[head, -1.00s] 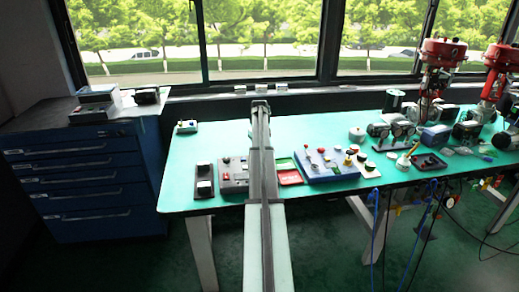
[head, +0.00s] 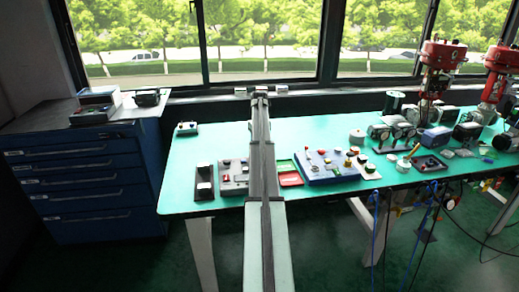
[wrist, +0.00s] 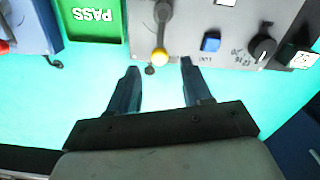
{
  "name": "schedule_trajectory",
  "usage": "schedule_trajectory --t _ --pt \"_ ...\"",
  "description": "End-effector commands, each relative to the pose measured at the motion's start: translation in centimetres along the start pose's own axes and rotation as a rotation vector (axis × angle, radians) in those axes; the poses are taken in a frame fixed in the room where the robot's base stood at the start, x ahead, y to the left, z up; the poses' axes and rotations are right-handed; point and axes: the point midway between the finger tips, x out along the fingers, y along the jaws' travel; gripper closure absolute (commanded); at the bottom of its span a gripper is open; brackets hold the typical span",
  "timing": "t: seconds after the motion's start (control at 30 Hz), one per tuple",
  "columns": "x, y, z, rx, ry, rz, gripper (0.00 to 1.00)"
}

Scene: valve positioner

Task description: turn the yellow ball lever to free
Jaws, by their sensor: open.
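The yellow ball lever (wrist: 159,57) shows in the wrist view. Its grey arm runs from a pivot near the top edge down to the yellow ball, which overhangs the lower edge of a grey control box (wrist: 208,18). My gripper (wrist: 158,70) is open, with one dark finger on each side of the ball and visible gaps between. The fingers point toward the box; I cannot tell their height relative to the ball. In the head view the grey box (head: 236,177) stands beside my arm, which hides the lever and the gripper.
The box carries a blue button (wrist: 210,45) and a black knob (wrist: 262,47). A green PASS tray (wrist: 95,22) lies left of the lever in the wrist view. A blue panel with several controls (head: 330,175) stands right of my arm. Bare turquoise bench lies below the box.

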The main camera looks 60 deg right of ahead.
Motion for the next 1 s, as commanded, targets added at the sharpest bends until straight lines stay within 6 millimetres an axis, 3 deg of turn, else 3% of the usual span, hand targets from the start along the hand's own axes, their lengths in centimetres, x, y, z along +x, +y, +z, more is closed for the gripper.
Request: schedule_trajectory --t 0.3,0.5,1.0 --pt "-6.2 0.0 -0.1 0.0 0.001 0.0 0.51" --pt "-8.4 0.0 -0.1 0.0 0.001 0.0 0.51" --pt "-9.3 0.0 0.0 0.0 -0.001 0.0 0.51"
